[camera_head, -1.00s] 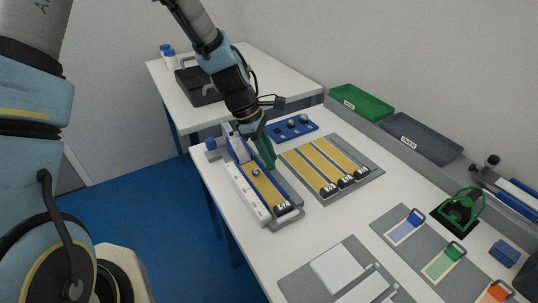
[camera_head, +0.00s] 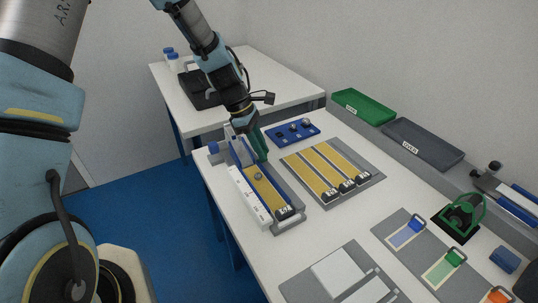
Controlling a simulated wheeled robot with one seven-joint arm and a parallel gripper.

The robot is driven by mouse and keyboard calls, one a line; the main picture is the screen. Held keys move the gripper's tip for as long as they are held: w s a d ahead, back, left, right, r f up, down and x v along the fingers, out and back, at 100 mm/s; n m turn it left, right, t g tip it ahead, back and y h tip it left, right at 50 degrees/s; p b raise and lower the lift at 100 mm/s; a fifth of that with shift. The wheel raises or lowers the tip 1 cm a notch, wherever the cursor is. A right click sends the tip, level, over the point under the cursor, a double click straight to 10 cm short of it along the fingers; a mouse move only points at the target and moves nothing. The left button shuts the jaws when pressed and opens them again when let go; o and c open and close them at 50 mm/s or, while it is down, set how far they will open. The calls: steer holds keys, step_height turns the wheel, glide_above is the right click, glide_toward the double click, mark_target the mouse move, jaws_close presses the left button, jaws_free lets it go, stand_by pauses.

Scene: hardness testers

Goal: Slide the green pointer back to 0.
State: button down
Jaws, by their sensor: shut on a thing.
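The hardness tester (camera_head: 264,205) is a long grey and blue frame on the near left part of the white table, with a white scale along its left side and a yellow strip inside. My gripper (camera_head: 263,157) points down over its far half and is shut. Green shows at the fingertips beside the yellow strip; the green pointer cannot be told apart clearly from the fingers there. The fingers cover what they hold. The scale marks are too small to read, so the pointer's reading cannot be told. A small round grey knob (camera_head: 258,177) sits on the strip just nearer than the fingers.
A grey mat with several yellow strips (camera_head: 325,170) lies right of the tester. A blue block with knobs (camera_head: 293,132) stands behind it. Farther right are a green tray (camera_head: 362,106), a dark tray (camera_head: 424,144), a green stand (camera_head: 460,214) and coloured strips with handles.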

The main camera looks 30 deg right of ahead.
steer(key=shift+w, duration=0.55)
steer(key=c, duration=0.7)
jaws_free()
steer(key=b+v, duration=0.2)
steer(key=v, duration=0.8)
steer(key=shift+w+a+r, duration=0.1)
steer(key=shift+w+r, duration=0.1)
steer(key=shift+r, duration=0.15)
